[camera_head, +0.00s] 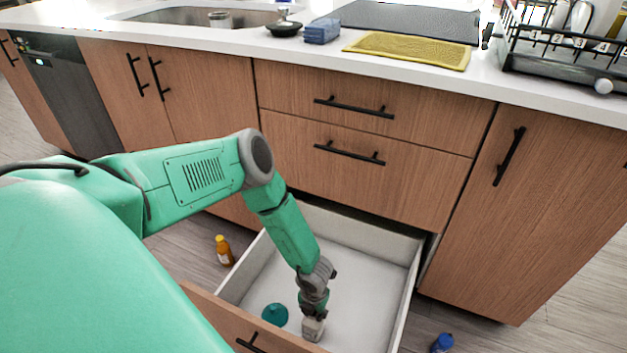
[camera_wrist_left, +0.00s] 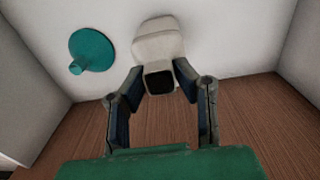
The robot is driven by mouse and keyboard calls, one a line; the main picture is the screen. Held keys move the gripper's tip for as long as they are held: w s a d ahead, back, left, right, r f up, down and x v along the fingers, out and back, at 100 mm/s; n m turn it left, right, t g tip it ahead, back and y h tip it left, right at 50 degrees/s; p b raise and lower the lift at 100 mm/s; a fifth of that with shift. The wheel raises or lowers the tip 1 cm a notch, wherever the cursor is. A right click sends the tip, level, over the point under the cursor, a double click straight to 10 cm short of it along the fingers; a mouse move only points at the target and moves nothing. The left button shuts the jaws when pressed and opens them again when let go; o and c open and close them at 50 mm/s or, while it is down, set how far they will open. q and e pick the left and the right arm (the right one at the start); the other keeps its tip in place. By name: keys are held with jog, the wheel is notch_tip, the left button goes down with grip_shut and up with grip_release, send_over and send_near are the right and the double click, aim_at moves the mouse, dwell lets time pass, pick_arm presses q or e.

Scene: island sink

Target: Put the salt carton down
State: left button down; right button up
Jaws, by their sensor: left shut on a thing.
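The salt carton (camera_head: 313,330), off-white, is in the open bottom drawer (camera_head: 360,260), close to its front panel. My left gripper (camera_head: 314,312) reaches down into the drawer and is shut on the carton. In the left wrist view the off-white carton (camera_wrist_left: 158,42), with a dark end face towards me, sits between the two fingers of the gripper (camera_wrist_left: 157,84). I cannot tell whether the carton touches the drawer floor. My right gripper is not in view.
A teal round object (camera_head: 275,314) lies in the drawer left of the carton; it also shows in the left wrist view (camera_wrist_left: 93,50). An orange bottle (camera_head: 223,251) and a blue object (camera_head: 442,343) are on the floor. The drawer's back and right are clear.

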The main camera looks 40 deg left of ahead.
pick_arm(q)
jog(key=c, duration=1.3)
grip_release()
jog(key=shift+o, duration=0.2)
notch_tip(320, 180, up, 12)
jog(key=p, duration=0.5)
jog(key=shift+d, duration=0.15)
